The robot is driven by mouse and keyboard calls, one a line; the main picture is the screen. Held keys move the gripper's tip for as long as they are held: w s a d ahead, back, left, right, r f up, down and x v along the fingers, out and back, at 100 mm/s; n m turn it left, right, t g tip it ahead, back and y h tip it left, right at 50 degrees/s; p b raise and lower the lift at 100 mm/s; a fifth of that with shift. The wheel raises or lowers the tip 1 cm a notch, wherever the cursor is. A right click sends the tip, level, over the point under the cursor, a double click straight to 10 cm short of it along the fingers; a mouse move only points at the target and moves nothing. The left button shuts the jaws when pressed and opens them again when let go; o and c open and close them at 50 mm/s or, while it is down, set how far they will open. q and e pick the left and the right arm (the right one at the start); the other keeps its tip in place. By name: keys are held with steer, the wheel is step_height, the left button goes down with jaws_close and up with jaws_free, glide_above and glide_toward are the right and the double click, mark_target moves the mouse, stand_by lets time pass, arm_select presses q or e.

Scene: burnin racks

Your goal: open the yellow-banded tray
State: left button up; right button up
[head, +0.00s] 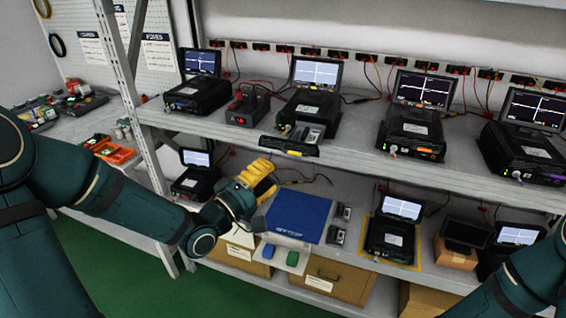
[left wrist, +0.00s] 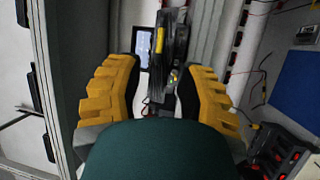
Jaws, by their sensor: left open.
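The yellow-banded tray (head: 289,147) is a black tray front with a yellow strip, on the upper shelf's front edge. It stands out forward of its black tester (head: 302,107), with a grey module (head: 312,134) showing behind the front. In the left wrist view the black front with its yellow strip (left wrist: 160,40) shows beyond the fingers. My left gripper (head: 266,178) has yellow fingers, is open and empty, and is below and left of the tray front, apart from it. It also shows in the left wrist view (left wrist: 160,88). My right gripper is out of view; only its arm shows.
Other testers stand along the upper shelf (head: 350,158), including an orange-banded one (head: 412,135). Below are a blue mat (head: 300,217), a lower tester (head: 391,238) and cardboard boxes (head: 338,280). A rack post (head: 125,85) stands left of my gripper.

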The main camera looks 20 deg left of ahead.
arm_select(q)
steer(key=shift+v, duration=1.45)
steer(key=d+f+m+g+y, duration=0.2)
steer(key=d+f+g, duration=0.2)
steer(key=f, duration=0.7)
steer(key=d+f+m+g+y, duration=0.1)
steer(key=d+f+m+g, duration=0.2)
steer(key=f, duration=0.7)
steer(key=s+d+f+m+g, duration=0.2)
steer(key=s+f+g, duration=0.2)
steer(key=s+f, duration=0.2)
steer(key=s+d+f+m+g+y, duration=0.1)
steer(key=s+d+f+m+g, duration=0.2)
steer(key=s+f+g, duration=0.2)
step_height(320, 180, down, 2)
steer(key=s, duration=0.2)
steer(key=shift+s+f+y, duration=0.2)
steer(key=shift+s+y, duration=0.1)
